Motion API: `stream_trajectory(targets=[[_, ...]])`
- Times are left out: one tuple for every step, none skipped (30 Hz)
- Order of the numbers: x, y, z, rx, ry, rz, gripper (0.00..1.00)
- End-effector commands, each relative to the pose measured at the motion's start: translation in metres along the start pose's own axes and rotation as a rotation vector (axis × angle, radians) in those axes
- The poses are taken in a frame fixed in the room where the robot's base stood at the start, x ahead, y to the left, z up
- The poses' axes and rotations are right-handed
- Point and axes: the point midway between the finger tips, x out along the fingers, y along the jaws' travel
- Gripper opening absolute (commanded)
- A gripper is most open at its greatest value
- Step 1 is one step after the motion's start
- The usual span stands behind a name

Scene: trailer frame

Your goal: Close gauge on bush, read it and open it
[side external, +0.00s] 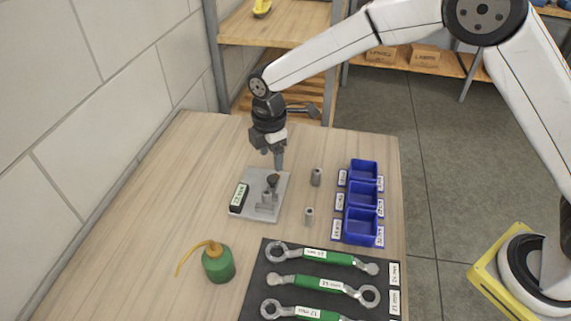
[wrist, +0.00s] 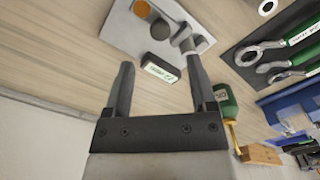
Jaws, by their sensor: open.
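The gauge is a light grey plate (side external: 278,206) on the table, with a dark display box (side external: 240,197) on its left; the digits are too small to read. Grey metal parts (side external: 267,198) and a dark knob (side external: 272,180) stand on the plate; whether a bush sits between the jaws I cannot tell. Two grey bushes, one farther (side external: 316,177) and one nearer (side external: 309,216), stand right of the plate. My gripper (side external: 278,160) is open and empty above the plate's far edge.
Three blue bins (side external: 361,226) with labels line the right side. A dark mat (side external: 253,291) with green-handled wrenches lies in front. A green oil can (side external: 218,264) stands front left. The wall is on the left; table left of the plate is clear.

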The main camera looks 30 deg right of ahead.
Motion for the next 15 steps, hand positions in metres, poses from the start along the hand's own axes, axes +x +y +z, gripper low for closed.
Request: stream_trajectory(targets=[[0.006, -0.001, 0.0, 0.001, -0.001, -0.003, 0.72], [0.009, -0.001, 0.0, 0.001, -0.001, -0.003, 0.72], [0.013, -0.001, 0.001, 0.001, -0.001, -0.003, 0.72], [0.017, -0.001, 0.001, 0.001, -0.001, -0.003, 0.72], [0.021, -0.001, 0.001, 0.001, -0.001, -0.003, 0.72], [0.026, -0.001, 0.001, 0.001, -0.001, -0.003, 0.72], [0.03, -0.001, 0.001, 0.001, -0.001, -0.003, 0.72], [0.034, -0.001, 0.001, 0.001, -0.001, -0.003, 0.72], [0.039, -0.001, 0.001, 0.001, -0.001, -0.003, 0.72], [0.042, -0.001, 0.001, 0.001, -0.001, -0.003, 0.72], [0.045, -0.001, 0.001, 0.001, -0.001, -0.003, 0.72], [0.05, -0.001, 0.0, 0.001, -0.001, -0.002, 0.72], [0.052, 0.0, 0.0, 0.001, -0.001, -0.002, 0.72], [0.055, 0.0, 0.0, 0.001, -0.001, -0.002, 0.72], [0.058, 0.0, 0.0, 0.001, -0.001, -0.002, 0.72]])
